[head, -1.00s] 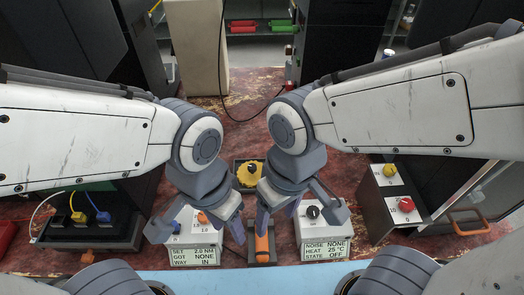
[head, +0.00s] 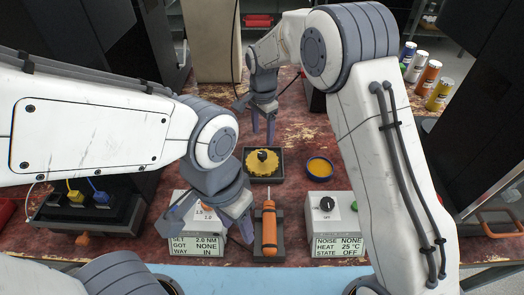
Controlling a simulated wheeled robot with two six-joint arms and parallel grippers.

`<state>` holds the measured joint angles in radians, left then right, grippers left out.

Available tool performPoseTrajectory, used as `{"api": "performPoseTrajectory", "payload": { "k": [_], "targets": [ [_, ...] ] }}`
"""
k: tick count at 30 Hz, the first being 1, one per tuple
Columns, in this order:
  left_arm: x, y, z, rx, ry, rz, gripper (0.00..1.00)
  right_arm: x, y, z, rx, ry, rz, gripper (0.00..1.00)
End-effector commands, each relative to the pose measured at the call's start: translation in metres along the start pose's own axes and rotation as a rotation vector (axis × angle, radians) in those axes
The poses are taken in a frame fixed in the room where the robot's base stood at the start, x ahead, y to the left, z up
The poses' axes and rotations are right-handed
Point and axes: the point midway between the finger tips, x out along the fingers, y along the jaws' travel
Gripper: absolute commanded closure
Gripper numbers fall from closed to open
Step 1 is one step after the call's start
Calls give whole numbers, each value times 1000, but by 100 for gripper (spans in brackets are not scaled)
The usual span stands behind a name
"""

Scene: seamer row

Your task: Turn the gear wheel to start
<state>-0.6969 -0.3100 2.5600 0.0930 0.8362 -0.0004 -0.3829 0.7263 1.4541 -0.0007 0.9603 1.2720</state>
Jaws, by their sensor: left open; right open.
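The yellow gear wheel (head: 250,169) with a dark hub lies flat in a dark square tray (head: 280,178) mid-bench. My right gripper (head: 263,132) is open and empty beyond the gear wheel, fingers pointing down, apart from it. My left gripper (head: 208,226) is open at the left-hand box, nearer than the gear wheel, its fingers spread wide. An orange-handled screwdriver (head: 269,226) stands in a dark holder to its right. The right-hand box (head: 346,214) has a black knob, and its display (head: 338,247) reads NOISE NONE, HEAT 25 °C, STATE OFF.
The left-hand display (head: 195,246) reads SET 2.0 NM, GOT NONE, WAY IN. A dark round dish with a yellow inside (head: 319,168) lies right of the tray. Several cans (head: 430,75) stand at the back right. A dark block with yellow and blue plugs (head: 88,212) is left.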

Motion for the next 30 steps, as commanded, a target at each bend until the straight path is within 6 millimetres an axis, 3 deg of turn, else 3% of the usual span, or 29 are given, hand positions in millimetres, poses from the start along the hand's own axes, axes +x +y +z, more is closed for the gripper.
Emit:
{"api": "performPoseTrajectory", "payload": {
  "k": [6,12,25,30],
  "targets": [
    [-1,0,0,0,0,0,50,44,1,1,-3,-2,5,31],
    [-2,0,0,0,0,0,50,72,1,2,-4,-2,4,31],
    [-2,0,0,0,0,0,50,82,1,1,-4,-1,1,31],
    [-2,0,0,0,0,0,50,82,1,1,-4,-1,1,96]
  ]
}}
